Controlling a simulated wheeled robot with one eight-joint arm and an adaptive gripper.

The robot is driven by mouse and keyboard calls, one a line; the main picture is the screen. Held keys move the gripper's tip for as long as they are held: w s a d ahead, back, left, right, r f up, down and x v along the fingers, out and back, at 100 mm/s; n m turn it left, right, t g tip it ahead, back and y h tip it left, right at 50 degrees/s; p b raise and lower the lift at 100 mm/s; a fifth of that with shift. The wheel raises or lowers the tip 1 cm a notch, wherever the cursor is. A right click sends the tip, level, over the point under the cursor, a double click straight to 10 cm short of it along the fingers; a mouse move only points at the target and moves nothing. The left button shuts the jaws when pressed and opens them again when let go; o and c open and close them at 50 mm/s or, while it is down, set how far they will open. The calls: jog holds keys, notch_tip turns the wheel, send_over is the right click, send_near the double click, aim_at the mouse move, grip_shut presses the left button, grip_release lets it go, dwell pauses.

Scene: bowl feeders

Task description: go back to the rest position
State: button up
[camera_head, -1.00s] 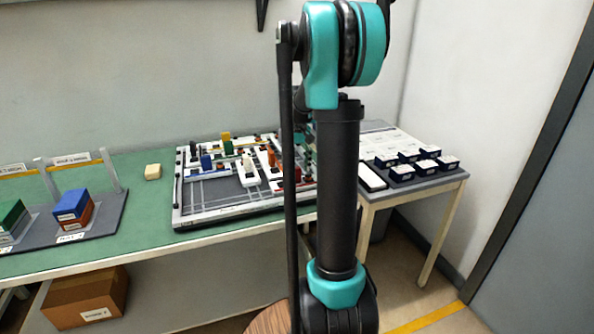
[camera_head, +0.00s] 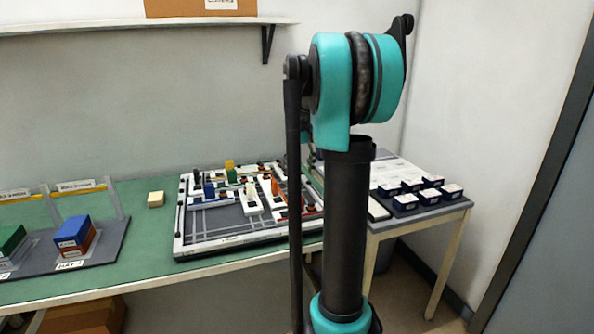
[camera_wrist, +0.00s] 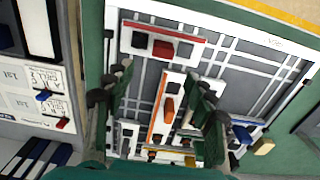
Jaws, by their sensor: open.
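My gripper (camera_wrist: 160,88) shows in the wrist view, with its two dark fingers spread apart and nothing between them. It is above a grey board with a white frame (camera_wrist: 265,87), which carries coloured pieces on white strips. An orange piece (camera_wrist: 169,108) and a red piece (camera_wrist: 163,49) lie below the fingers; I cannot tell the exact height. In the head view my upright arm stands in front of the right end of the board (camera_head: 215,240), and my gripper is hidden there.
The board lies on a green table (camera_head: 140,235). A rack with coloured blocks (camera_head: 75,235) stands at left, beside a small beige block (camera_head: 156,199). A side table (camera_head: 455,209) at right holds several dark boxes (camera_head: 405,202). A wall shelf (camera_head: 130,24) is above.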

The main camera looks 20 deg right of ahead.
jog(key=shift+a+f, duration=0.1)
jog(key=s+a+f+t, duration=0.2)
jog(key=s+a+f, duration=0.3)
jog(key=s+f, duration=0.5)
jog(key=s+a+f+t, duration=0.2)
jog(key=s+a+f, duration=0.4)
jog(key=s+f, duration=0.4)
jog(key=s, duration=0.5)
jog(key=shift+s+a, duration=0.2)
jog(key=shift+s, duration=0.15)
